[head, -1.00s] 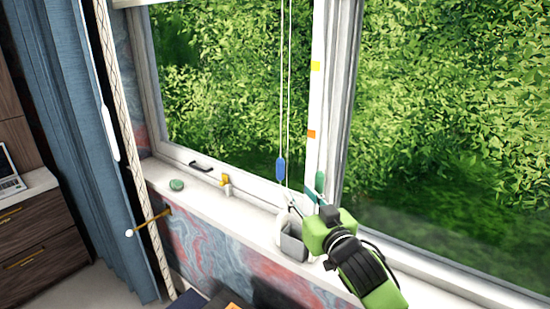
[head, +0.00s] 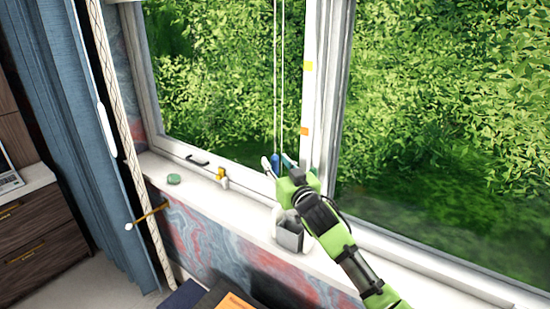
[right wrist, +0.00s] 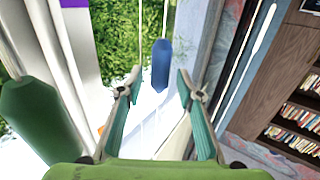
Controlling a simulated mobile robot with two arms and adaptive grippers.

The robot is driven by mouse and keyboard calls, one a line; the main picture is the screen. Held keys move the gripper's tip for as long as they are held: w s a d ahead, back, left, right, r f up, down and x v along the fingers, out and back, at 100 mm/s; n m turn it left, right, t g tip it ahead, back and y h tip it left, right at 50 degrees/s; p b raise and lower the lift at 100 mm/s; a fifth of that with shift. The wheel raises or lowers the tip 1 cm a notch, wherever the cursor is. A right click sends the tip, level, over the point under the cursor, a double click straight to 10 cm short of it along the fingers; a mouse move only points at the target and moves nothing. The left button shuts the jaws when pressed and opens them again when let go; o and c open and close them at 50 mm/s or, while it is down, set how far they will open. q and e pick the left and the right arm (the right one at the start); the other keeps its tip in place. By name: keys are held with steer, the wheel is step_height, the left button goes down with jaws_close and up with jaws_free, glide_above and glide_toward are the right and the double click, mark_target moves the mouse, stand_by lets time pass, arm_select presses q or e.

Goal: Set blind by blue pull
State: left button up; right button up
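The blue pull (head: 276,160) hangs on a thin cord in front of the window. In the head view it shows between the fingertips of my right gripper (head: 277,162). In the right wrist view the blue pull (right wrist: 161,65) hangs just beyond the open fingertips (right wrist: 160,85), roughly centred between them, with gaps on both sides. No contact shows. My left gripper is not in view.
On the white sill are a grey open container (head: 289,235) below my right gripper, a small yellow-and-white item (head: 222,178) and a green round item (head: 174,179). The window frame post carries a yellow mark (head: 309,66) and an orange mark (head: 304,131). A blue curtain (head: 75,110) hangs left.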

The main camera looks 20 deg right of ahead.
steer(key=shift+w, duration=0.7)
steer(key=shift+w+a, duration=0.1)
steer(key=shift+w, duration=0.05)
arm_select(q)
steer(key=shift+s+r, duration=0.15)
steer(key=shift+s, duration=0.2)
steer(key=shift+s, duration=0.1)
